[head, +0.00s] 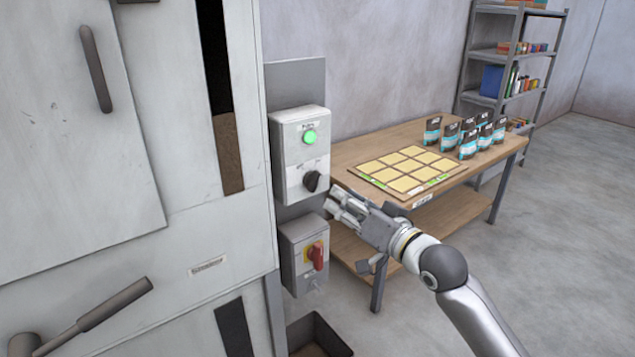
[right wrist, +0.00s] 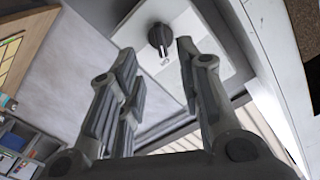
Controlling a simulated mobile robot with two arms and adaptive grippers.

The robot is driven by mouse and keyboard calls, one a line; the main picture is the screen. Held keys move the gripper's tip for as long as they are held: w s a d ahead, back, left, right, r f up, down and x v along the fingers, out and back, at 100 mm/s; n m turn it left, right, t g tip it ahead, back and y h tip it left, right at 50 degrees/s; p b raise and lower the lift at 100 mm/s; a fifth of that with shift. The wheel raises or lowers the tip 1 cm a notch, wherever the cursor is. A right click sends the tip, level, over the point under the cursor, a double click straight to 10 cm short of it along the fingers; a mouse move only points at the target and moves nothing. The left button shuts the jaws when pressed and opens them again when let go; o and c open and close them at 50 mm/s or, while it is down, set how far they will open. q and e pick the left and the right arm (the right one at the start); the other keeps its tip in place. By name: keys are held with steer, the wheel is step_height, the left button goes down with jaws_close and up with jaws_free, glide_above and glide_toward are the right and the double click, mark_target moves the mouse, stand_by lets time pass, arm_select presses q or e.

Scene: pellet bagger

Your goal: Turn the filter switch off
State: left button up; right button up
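The filter switch box (head: 299,155) is a white box on a grey panel. It carries a lit green lamp (head: 309,138) above a black rotary knob (head: 312,181). In the right wrist view the black knob (right wrist: 160,38) shows beyond the fingertips, between them. My right gripper (head: 338,203) is open and empty, just to the right of and slightly below the knob, apart from it. Its open fingers also show in the right wrist view (right wrist: 155,65). My left gripper is not in view.
A second box with a red switch (head: 316,256) on yellow sits below. A wooden table (head: 355,152) behind my right gripper holds a yellow grid board (head: 405,171) and several bags (head: 468,144). A large white machine cabinet (head: 70,150) stands left, with a handle (head: 115,303).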

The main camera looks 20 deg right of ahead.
mark_target(317, 185)
steer(key=p+x, duration=0.2)
steer(key=x, duration=0.6)
steer(key=shift+w+a+f, duration=0.1)
steer(key=shift+w+a, duration=0.1)
steer(key=shift+w, duration=0.05)
jaws_close()
